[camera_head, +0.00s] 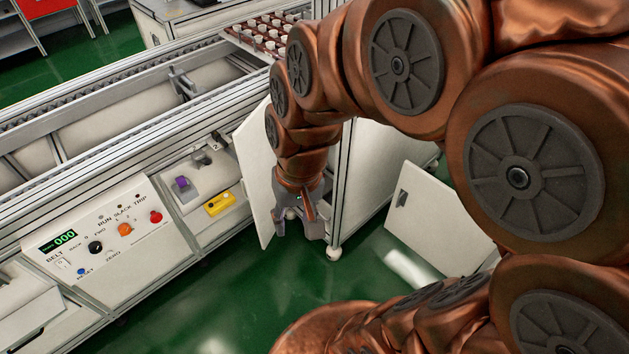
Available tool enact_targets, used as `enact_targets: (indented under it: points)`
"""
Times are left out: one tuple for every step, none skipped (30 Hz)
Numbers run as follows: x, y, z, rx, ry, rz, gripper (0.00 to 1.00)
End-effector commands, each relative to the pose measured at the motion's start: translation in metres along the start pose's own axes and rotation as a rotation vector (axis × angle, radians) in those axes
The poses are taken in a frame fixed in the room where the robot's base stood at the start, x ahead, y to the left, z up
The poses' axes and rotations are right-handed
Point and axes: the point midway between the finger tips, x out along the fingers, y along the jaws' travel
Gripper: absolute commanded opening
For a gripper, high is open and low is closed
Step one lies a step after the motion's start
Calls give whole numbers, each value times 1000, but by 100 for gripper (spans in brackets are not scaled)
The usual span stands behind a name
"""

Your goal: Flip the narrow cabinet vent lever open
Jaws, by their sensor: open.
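My gripper (299,229) points down in front of the white cabinetry, beside a narrow white door panel (254,178) that stands swung out. Its fingers are apart, and a small light knob-like piece shows near them; I cannot tell whether it is held or touched. I cannot make out the vent lever for certain; my arm covers much of the cabinet front. A second white door (437,216) stands open at the right, with a small dark grey fitting (401,198) near its left edge.
The conveyor (120,115) runs along the left above a control panel (108,238) with buttons and a display. An open bay holds a purple item (181,183) and a yellow item (219,204). A pot tray (262,42) sits behind. Green floor is free in front.

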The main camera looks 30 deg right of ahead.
Motion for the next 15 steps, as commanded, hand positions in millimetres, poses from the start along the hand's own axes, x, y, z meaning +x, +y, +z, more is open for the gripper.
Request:
enact_targets:
  points:
    - [28, -4, -21, 41, 25, -21, 41]
    - [37, -8, -34, 68, 47, -36, 41]
    - [48, -12, -52, 105, 77, -55, 41]
    - [56, -16, -64, 133, 96, -69, 41]
    - [65, -18, -78, 162, 120, -83, 41]
    - [75, -21, -96, 201, 148, -102, 41]
    - [83, -23, -110, 230, 172, -115, 41]
    - [92, -25, -123, 260, 192, -129, 41]
    - [103, -26, -141, 300, 221, -146, 41]
    - [111, -27, -154, 333, 244, -160, 41]
    - [120, -27, -166, 363, 262, -171, 41]
    - [132, -27, -184, 407, 291, -188, 41]
    - [140, -26, -196, 437, 311, -199, 41]
    - [149, -25, -209, 471, 333, -211, 41]
    - [161, -23, -226, 514, 362, -225, 41]
